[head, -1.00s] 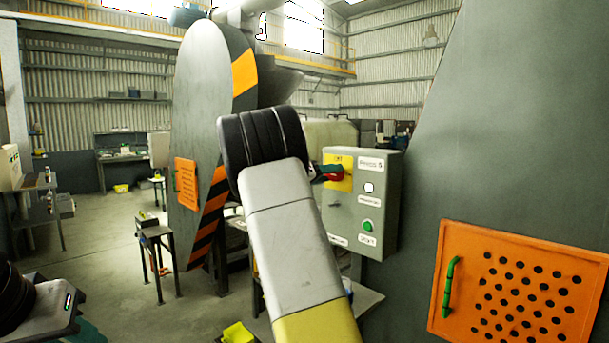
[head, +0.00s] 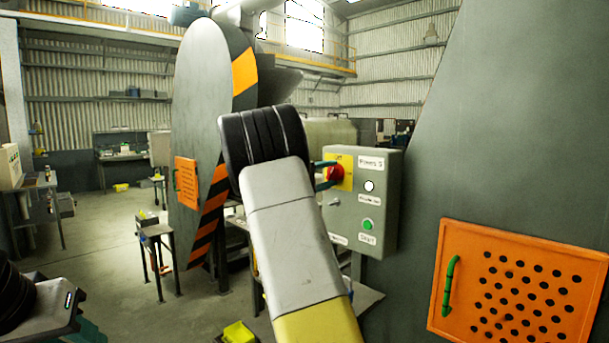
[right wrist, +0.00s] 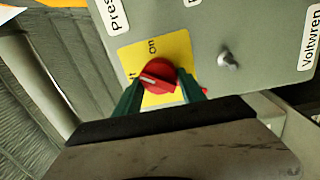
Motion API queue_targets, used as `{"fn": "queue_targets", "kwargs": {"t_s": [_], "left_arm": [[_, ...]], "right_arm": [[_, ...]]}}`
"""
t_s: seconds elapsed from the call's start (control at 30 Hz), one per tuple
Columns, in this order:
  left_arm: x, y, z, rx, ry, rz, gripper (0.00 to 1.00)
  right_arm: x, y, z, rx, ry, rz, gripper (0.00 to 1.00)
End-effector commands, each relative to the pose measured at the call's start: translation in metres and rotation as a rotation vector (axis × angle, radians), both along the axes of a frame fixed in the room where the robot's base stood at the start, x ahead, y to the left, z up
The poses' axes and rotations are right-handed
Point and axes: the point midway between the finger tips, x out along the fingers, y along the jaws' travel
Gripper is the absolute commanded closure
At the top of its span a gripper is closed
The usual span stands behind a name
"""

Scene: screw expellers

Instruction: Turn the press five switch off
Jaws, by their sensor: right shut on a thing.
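The press five box (head: 383,222) is a grey panel labelled "Press 5" on the right side of the head view. Its red rotary switch (head: 337,172) sits on a yellow plate (head: 346,160). In the right wrist view the red knob (right wrist: 157,76) is between the fingers. Its white mark points left, towards a partly hidden label; "On" is above the knob. My left gripper (head: 90,332) shows only partly at the lower left, and its opening cannot be seen.
The box also has a white lamp (head: 369,186), a green button (head: 367,224) and a small metal key switch (right wrist: 229,61). An orange perforated panel (head: 455,312) with a green handle is at the right. Open floor lies to the left.

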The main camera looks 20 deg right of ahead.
Motion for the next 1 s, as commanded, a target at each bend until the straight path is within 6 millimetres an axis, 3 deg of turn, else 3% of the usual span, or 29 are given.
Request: {"fn": "queue_targets", "kwargs": {"t_s": [0.5,1.0], "left_arm": [[0.0,0.0,0.0,0.0,0.0,0.0,0.64],[0.0,0.0,0.0,0.0,0.0,0.0,0.64]], "right_arm": [[-0.0015,0.0002,-0.0038,-0.169,0.417,0.002,0.93],[-0.0019,0.0001,-0.0041,-0.242,0.593,0.002,0.93]]}}
